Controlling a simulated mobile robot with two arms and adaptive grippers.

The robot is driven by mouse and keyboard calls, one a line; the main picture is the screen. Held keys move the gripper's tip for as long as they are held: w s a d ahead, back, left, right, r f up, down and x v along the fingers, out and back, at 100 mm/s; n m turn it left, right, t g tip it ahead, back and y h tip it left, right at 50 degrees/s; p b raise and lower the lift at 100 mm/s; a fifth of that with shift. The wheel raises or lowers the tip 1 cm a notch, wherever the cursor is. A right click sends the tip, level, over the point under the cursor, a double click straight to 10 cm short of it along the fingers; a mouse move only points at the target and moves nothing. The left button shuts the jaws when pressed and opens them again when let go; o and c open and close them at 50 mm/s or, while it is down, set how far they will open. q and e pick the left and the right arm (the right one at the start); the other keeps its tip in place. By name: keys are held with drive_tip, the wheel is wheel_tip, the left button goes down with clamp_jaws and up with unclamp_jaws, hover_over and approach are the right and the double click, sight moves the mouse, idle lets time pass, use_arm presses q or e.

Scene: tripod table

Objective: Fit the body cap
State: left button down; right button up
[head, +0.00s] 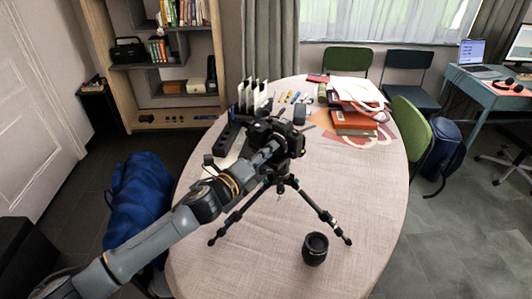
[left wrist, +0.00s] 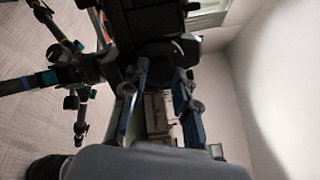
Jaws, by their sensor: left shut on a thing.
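The black camera (head: 290,137) sits on top of a black tripod (head: 325,217) standing on the table. My left gripper (head: 272,148) reaches it from the lower left. In the left wrist view, the two fingers of the gripper (left wrist: 162,68) are shut on a dark round piece, seemingly the body cap (left wrist: 160,50), at the camera's dark body (left wrist: 150,18). I cannot tell whether the cap is seated on the mount or only close to it. A black lens (head: 315,248) stands upright on the table, apart from the tripod. My right gripper is not in view.
The table (head: 367,205) has clear cloth at the front and right. Behind the camera are small loose items, a dark rack (head: 252,98) and stacked books and papers (head: 354,122). The tripod legs spread near my left arm. A blue bag (head: 140,200) is beside the table.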

use_arm(q)
drive_tip(key=shift+r, duration=0.1)
drive_tip(key=shift+m, duration=2.4)
drive_tip(key=shift+w, duration=0.1)
drive_tip(key=shift+m+p, duration=0.4)
drive_tip(key=shift+m, duration=1.1)
drive_tip(key=c, duration=1.4)
unclamp_jaws()
drive_tip(key=shift+m, duration=0.3)
drive_tip(key=o, duration=0.4)
drive_tip(key=shift+d, duration=0.1)
drive_tip(key=shift+o, duration=0.2)
